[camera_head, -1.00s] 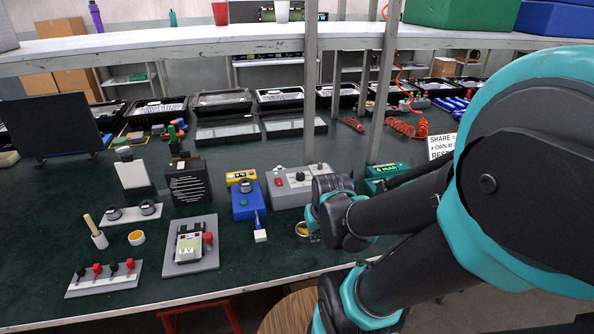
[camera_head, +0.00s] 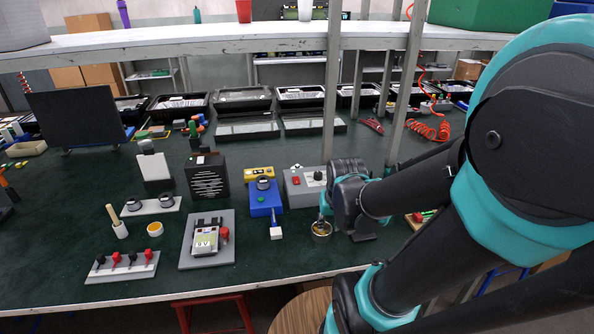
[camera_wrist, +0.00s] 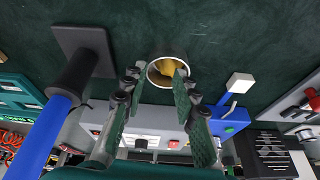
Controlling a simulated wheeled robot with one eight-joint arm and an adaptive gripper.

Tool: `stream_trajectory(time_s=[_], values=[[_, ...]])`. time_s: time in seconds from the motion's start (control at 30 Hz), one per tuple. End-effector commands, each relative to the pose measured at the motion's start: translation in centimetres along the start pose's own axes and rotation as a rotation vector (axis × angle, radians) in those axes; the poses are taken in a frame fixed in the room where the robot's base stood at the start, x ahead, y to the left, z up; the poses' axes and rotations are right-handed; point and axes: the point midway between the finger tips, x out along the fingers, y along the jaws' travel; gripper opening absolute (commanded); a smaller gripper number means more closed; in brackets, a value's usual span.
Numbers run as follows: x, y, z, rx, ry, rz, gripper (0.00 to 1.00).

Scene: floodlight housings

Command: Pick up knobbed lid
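A small round metal-rimmed piece with a yellow middle (camera_wrist: 167,70) lies on the dark green bench top. It looks like the knobbed lid, but I cannot tell whether the yellow part is a knob. It also shows in the head view (camera_head: 321,230), just below my gripper. My gripper (camera_wrist: 157,84) is open and empty, with its fingers pointing toward this piece. In the wrist view the right fingertip overlaps the rim and the left one sits just left of it. I cannot tell whether either touches. My arm covers the bench to the right in the head view.
A grey box with a red button (camera_head: 305,187) stands behind the piece. A blue box (camera_head: 265,198) with a white-ended lever is to its left. A grey plate with a meter (camera_head: 207,240) lies further left. Shelf posts (camera_head: 331,100) rise behind. Bench space in front is clear.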

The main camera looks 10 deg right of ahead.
Motion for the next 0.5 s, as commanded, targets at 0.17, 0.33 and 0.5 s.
stream_trajectory(time_s=[0.17, 0.33, 0.5], values=[[-0.8, -1.0, -7.4, 0.181, -0.048, 0.020, 0.42], [-0.9, -2.1, -14.2, 0.370, -0.091, 0.053, 0.42], [-0.5, -3.3, -20.7, 0.559, -0.127, 0.096, 0.42]])
